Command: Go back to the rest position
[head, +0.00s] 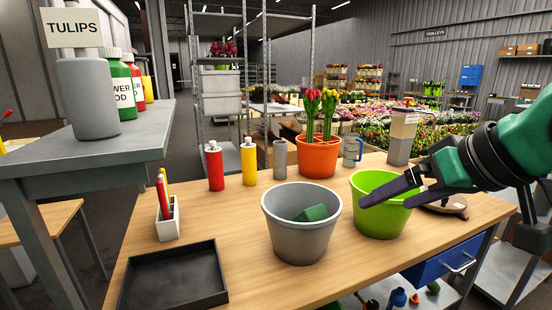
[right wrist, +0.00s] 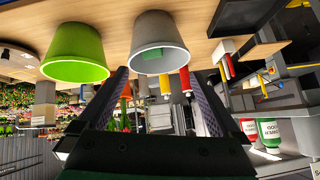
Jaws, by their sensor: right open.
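My right gripper (head: 384,203) comes in from the right and is open, with its fingers over the lime green bucket (head: 378,222). Nothing shows between its fingers. In the right wrist view the two fingers (right wrist: 156,88) stand apart, with the grey bucket (right wrist: 158,32) beyond them. My left gripper is not in view. The grey bucket also stands in the middle of the table in the head view (head: 300,244), with a green block (head: 312,213) inside. Red and yellow tulips (head: 321,110) stand upright in an orange pot (head: 318,157) behind the buckets.
A grey shelf (head: 130,140) with a TULIPS sign (head: 73,28) stands at left.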

